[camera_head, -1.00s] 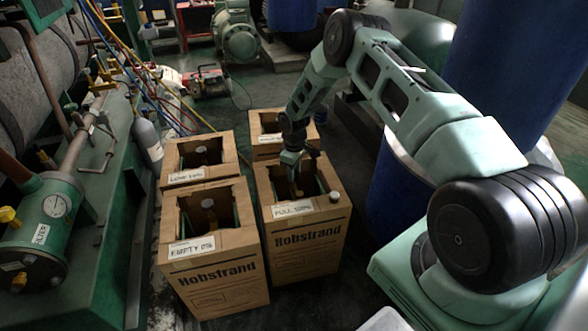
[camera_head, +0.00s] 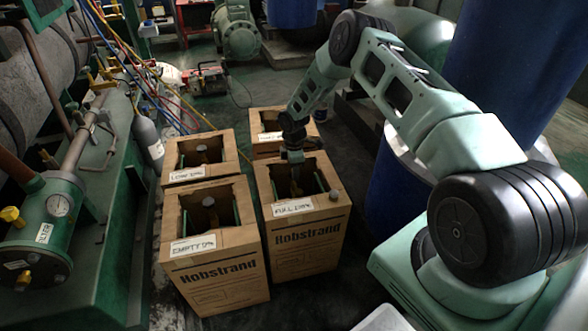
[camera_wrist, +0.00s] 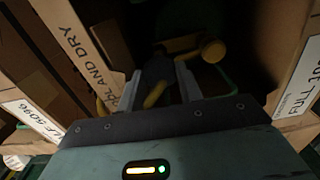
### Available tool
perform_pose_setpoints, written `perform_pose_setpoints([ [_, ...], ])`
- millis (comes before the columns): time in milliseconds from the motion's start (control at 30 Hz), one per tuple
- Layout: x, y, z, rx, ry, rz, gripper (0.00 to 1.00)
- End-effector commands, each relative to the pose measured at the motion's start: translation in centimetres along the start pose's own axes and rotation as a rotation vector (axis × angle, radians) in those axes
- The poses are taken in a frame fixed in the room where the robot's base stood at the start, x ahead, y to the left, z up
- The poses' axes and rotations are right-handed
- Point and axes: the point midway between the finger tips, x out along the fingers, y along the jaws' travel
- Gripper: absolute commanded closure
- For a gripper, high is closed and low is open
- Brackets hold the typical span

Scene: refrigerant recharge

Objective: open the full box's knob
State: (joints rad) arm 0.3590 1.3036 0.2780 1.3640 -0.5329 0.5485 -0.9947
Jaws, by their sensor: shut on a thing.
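The full box (camera_head: 305,240) is an open cardboard carton with a handwritten "FULL" label (camera_head: 292,207) on its front rim. My gripper (camera_head: 294,172) reaches down into its opening from above. In the wrist view, my gripper (camera_wrist: 158,88) has its two grey fingers on either side of a dark valve part with a curved yellow piece, which I take as the knob (camera_wrist: 155,95). It is shut on this, though the contact is dark and partly hidden. A yellow round fitting (camera_wrist: 214,51) shows just beyond the fingers.
The empty box (camera_head: 215,275) stands close at the left, and the low box (camera_head: 200,157) behind it. Another box (camera_head: 268,112) stands behind the full box. Cardboard walls surround my gripper closely.

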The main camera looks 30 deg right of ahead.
Motion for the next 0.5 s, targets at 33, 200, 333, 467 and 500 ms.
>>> perform_pose_setpoints([
  [33, -0.14, 0.14, -0.04, -0.006, 0.001, 0.003, 0.87],
  [200, -0.14, 0.14, -0.05, -0.015, 0.001, 0.003, 0.87],
  [333, -0.13, 0.14, -0.05, -0.015, 0.001, 0.003, 0.87],
  [467, -0.14, 0.14, -0.05, -0.014, 0.001, 0.003, 0.87],
  [500, -0.14, 0.14, -0.05, -0.014, 0.001, 0.004, 0.59],
])
